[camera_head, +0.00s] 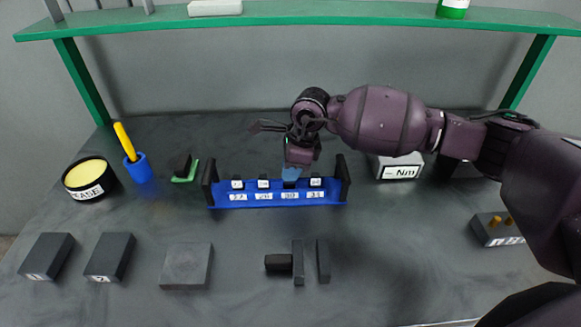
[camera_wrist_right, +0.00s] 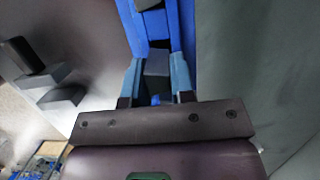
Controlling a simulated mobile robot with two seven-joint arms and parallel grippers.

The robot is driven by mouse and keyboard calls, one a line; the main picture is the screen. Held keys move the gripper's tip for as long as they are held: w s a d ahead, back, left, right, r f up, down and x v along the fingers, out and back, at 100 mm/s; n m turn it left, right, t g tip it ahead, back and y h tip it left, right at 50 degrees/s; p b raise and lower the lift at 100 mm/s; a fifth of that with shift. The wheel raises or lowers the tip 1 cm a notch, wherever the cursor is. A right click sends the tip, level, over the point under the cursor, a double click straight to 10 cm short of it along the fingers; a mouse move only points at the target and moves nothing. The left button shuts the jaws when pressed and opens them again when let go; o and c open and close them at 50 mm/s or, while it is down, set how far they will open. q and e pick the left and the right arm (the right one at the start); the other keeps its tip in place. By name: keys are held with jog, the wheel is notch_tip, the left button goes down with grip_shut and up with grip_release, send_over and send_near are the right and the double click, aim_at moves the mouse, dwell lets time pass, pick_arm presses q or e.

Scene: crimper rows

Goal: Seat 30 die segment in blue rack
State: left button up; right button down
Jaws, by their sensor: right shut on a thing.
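The blue rack (camera_head: 277,203) stands mid-table between two black end plates, with white number labels on its front; the third from the left appears to read 30. Dark segments with pale labels stand in the rack above the first (camera_head: 237,183), second (camera_head: 263,183) and fourth (camera_head: 315,182) labels. My right gripper (camera_head: 291,174) points down at the third place. In the right wrist view its light blue fingers (camera_wrist_right: 156,76) are shut on a grey die segment (camera_wrist_right: 157,63), in line with the rack's blue channel (camera_wrist_right: 187,30). Whether the segment touches the slot bottom is hidden. My left gripper is out of view.
A grease tin (camera_head: 89,181), blue cup (camera_head: 138,170) and green-based black piece (camera_head: 184,170) stand left. Dark blocks (camera_head: 110,257) and a grey block (camera_head: 187,266) lie in front. An Nm box (camera_head: 402,168) stands behind right. A green shelf (camera_head: 300,14) spans above.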

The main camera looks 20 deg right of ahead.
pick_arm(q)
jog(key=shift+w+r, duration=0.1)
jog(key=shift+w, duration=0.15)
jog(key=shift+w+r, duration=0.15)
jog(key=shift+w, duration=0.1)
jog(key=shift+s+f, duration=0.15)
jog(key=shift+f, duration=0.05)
pick_arm(e)
jog(key=shift+f, duration=0.25)
jog(key=shift+f+b, duration=0.3)
jog(key=shift+f, duration=0.1)
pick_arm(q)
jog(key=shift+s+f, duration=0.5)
pick_arm(e)
jog(key=shift+f, duration=0.1)
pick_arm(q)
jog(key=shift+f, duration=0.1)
pick_arm(e)
jog(key=shift+f, duration=0.15)
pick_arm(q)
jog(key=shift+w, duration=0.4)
pick_arm(e)
jog(key=shift+f, duration=0.35)
pick_arm(q)
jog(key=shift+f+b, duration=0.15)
jog(key=shift+b, duration=0.2)
pick_arm(e)
jog(key=shift+f, duration=0.25)
